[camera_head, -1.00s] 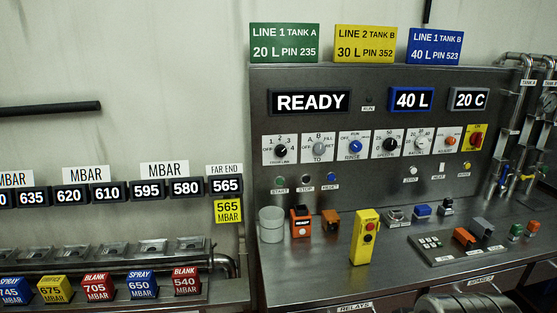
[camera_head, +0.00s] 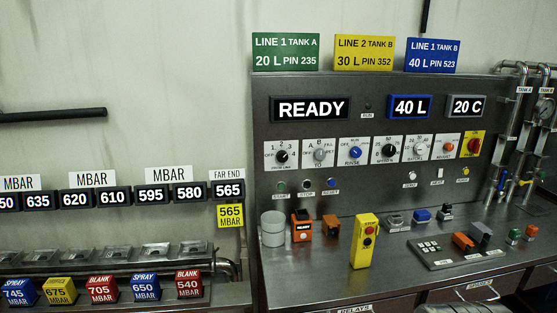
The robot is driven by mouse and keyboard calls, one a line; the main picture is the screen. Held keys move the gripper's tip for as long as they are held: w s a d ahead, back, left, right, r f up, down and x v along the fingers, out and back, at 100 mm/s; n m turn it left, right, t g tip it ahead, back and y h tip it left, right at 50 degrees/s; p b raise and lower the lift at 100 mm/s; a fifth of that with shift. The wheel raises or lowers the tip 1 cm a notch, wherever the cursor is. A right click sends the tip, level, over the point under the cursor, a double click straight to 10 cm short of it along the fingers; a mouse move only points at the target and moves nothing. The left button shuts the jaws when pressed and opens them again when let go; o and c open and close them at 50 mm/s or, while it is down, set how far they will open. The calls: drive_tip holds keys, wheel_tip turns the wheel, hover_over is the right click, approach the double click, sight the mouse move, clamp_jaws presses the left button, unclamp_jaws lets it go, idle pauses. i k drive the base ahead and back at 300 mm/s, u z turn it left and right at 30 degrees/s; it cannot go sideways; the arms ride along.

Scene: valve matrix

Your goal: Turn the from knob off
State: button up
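The from knob (camera_head: 281,156) is a small black round knob on a white plate at the left end of the knob row on the steel control panel. Its plate reads OFF at the left and 1, 2, 3, 4 around the top, with a small label below that is hard to read. I cannot tell exactly where its pointer stands. A grey TO knob (camera_head: 319,154) sits directly to its right. My gripper is not in this view.
The READY display (camera_head: 310,109) is above the knob. A blue RINSE knob (camera_head: 355,152) is farther right. On the panel's ledge stand a grey cylinder (camera_head: 273,230), an orange box (camera_head: 301,227) and a yellow button box (camera_head: 364,241). Pressure blocks (camera_head: 103,288) line the lower left.

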sight(282, 157)
drive_tip(key=u, duration=0.4)
drive_tip(key=i, duration=0.5)
drive_tip(key=u, duration=0.5)
drive_tip(key=k, duration=1.35)
drive_tip(key=u, duration=0.8)
drive_tip(key=i, duration=1.6)
drive_tip(key=z, duration=0.1)
